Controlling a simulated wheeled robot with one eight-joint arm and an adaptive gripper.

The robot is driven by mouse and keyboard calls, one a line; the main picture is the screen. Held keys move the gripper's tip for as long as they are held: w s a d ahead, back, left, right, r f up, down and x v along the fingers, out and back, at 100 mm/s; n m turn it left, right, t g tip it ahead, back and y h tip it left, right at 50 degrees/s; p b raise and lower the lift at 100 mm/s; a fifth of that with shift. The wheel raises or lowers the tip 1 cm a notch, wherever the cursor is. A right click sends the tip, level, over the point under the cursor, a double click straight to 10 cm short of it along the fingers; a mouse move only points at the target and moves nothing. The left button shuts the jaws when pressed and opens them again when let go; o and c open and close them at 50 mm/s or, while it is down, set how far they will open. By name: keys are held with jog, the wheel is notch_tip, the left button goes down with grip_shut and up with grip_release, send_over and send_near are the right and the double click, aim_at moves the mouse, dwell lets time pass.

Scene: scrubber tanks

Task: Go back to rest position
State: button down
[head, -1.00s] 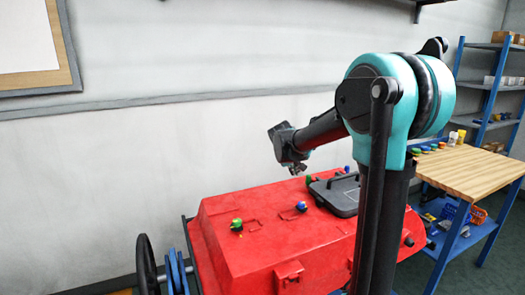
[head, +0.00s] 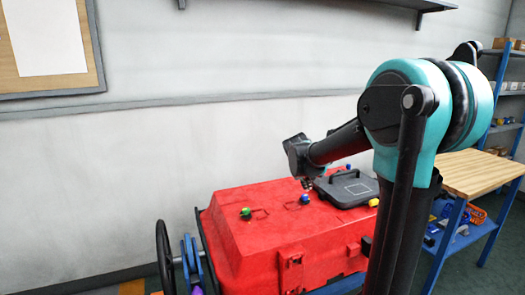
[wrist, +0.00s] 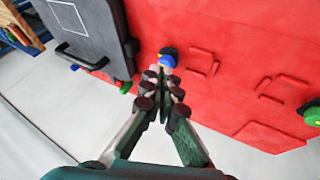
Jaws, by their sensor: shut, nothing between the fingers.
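My gripper (wrist: 164,95) is shut and empty in the wrist view, with its fingertips together. It hangs over the red scrubber tank (head: 270,240), near its back edge; the tank's top also shows in the wrist view (wrist: 235,60). In the head view the gripper (head: 307,184) is small and partly hidden by my arm. A blue and yellow knob (wrist: 168,57) appears just beyond the fingertips in the wrist view. I cannot tell the gap between them.
A black lid with a handle (head: 345,191) lies on the tank. A green knob (head: 246,212) stands at its left. A wooden-topped table (head: 480,172) and blue shelves (head: 500,100) are at the right. A black wheel (head: 163,257) is at the lower left. The wall is behind.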

jog(key=s+f+m+y, duration=0.1)
jog(key=s+f, duration=0.4)
jog(key=s, duration=0.5)
jog(key=s+d+f+m+g+y, duration=0.1)
jog(key=s+f, duration=0.4)
jog(key=s, duration=0.5)
jog(key=s+f+g+y, duration=0.1)
jog(key=s+f, duration=0.4)
jog(key=s, duration=0.5)
jog(key=shift+s+d+m, duration=0.2)
jog(key=shift+d+m, duration=0.2)
jog(key=shift+r, duration=0.1)
